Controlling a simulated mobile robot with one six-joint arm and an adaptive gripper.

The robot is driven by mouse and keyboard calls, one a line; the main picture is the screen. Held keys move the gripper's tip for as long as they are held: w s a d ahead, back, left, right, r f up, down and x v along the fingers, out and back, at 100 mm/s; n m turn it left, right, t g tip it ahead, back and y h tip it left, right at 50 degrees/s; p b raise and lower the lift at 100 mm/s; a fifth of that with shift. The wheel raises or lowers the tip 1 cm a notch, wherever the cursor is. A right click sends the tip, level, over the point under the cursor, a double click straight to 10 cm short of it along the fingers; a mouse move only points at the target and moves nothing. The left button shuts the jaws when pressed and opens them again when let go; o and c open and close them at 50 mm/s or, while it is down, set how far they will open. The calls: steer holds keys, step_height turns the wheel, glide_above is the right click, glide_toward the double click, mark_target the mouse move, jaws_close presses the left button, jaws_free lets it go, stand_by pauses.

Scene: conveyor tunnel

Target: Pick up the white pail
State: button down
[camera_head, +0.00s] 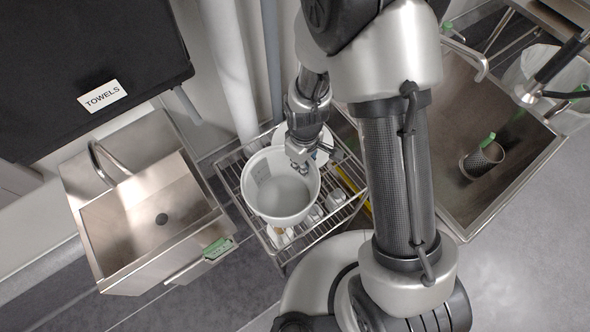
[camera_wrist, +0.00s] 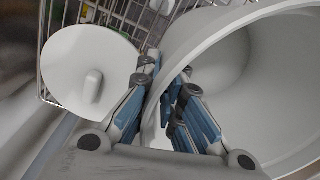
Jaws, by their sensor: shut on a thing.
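The white pail (camera_head: 281,188) is upright over the wire rack between the two sinks, in the head view. I cannot tell whether its base touches the rack. My gripper (camera_head: 300,165) is at its upper right rim. In the wrist view the pail (camera_wrist: 270,80) fills the right side. There my gripper (camera_wrist: 168,125) has one blue-padded finger outside the wall and one inside, shut on the rim. The inside of the pail looks empty.
A wire rack (camera_head: 356,203) holds small white items and a round white lid (camera_wrist: 92,72) beside the pail. A steel sink (camera_head: 150,215) is at left. A larger sink (camera_head: 440,165) at right holds a dark mesh cup (camera_head: 482,161). A black towel box (camera_head: 85,60) hangs upper left.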

step_height(320, 180, up, 20)
steer(key=p, duration=0.6)
steer(key=shift+f, duration=0.15)
steer(key=c, duration=2.3)
jaws_free()
jaws_close()
